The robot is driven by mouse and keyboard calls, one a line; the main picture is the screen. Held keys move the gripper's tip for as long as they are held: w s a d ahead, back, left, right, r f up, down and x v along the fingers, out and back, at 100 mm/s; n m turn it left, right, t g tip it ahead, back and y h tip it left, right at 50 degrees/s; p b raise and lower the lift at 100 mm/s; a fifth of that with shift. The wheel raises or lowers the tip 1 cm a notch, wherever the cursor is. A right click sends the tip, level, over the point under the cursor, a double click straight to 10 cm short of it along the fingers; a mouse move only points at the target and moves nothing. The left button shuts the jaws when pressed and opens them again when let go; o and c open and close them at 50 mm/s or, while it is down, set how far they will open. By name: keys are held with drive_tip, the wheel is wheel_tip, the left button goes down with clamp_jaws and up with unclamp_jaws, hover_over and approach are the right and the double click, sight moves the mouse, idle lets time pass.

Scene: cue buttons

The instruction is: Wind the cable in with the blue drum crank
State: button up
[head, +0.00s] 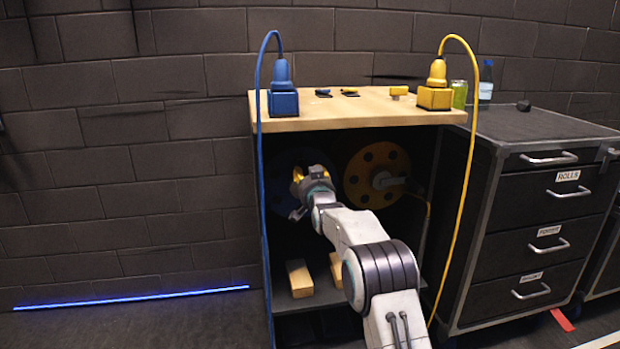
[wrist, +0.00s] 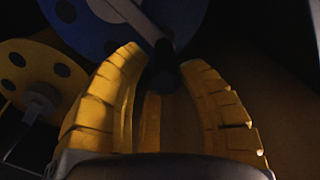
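The blue drum (head: 283,166) is in the cabinet's left bay, partly hidden behind my gripper. It also shows at the top of the wrist view (wrist: 82,28). Its grey crank arm (wrist: 128,14) runs down to a dark handle (wrist: 162,72). My gripper (head: 309,175) is in front of the blue drum. In the wrist view its yellow fingers (wrist: 163,62) are apart, with the handle end between their tips. A small gap seems to show on the left; contact on the right is unclear. The blue cable (head: 260,150) hangs from the blue plug (head: 283,88) down the cabinet's left side.
A yellow drum (head: 362,166) with its own crank is close on the right. The yellow cable (head: 466,190) hangs at the cabinet's right edge. Wooden blocks (head: 299,279) lie on the shelf below my arm. A drawer cabinet (head: 535,215) stands at right.

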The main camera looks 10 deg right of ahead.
drive_tip(key=shift+s, duration=0.1)
drive_tip(key=s, duration=1.1)
drive_tip(key=shift+s, duration=0.4)
